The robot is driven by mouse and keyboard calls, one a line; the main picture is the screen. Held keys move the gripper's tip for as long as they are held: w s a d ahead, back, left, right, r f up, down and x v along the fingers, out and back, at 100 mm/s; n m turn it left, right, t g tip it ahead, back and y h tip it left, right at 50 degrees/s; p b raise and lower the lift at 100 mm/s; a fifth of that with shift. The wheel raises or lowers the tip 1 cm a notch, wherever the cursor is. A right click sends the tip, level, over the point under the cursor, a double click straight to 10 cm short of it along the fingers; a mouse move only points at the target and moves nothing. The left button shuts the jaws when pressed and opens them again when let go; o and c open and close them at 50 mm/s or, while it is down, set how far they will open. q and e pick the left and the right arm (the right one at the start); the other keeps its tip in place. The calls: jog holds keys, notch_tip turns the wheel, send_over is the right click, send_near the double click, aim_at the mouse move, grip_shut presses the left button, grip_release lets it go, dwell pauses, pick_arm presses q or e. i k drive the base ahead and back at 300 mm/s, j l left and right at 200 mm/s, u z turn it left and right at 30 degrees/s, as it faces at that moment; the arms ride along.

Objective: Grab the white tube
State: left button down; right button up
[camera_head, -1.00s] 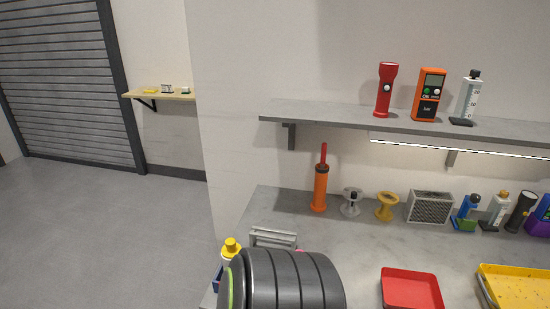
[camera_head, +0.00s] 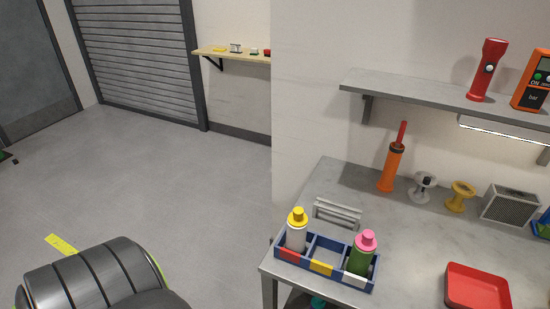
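A white tube with a yellow cap (camera_head: 297,232) stands upright in the left compartment of a blue rack (camera_head: 326,277) at the front left of the workbench. A green tube with a pink cap (camera_head: 361,256) stands in the right compartment. The middle compartment looks empty. The lower parts of both tubes are hidden by the rack's front wall, which has red, yellow and white patches. A dark, ribbed part of my arm fills the bottom left, apart from the rack. Neither of my grippers is in view.
A grey metal rack (camera_head: 338,213) sits behind the blue rack. A red tray (camera_head: 477,288) lies to the right. An orange tool with a red handle (camera_head: 392,165), a grey spool (camera_head: 422,186) and a yellow spool (camera_head: 460,196) stand along the wall. The bench centre is clear.

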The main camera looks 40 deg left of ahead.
aim_at(296, 239)
jog(key=u, duration=1.15)
jog(key=k+j, duration=0.05)
jog(key=j, duration=0.05)
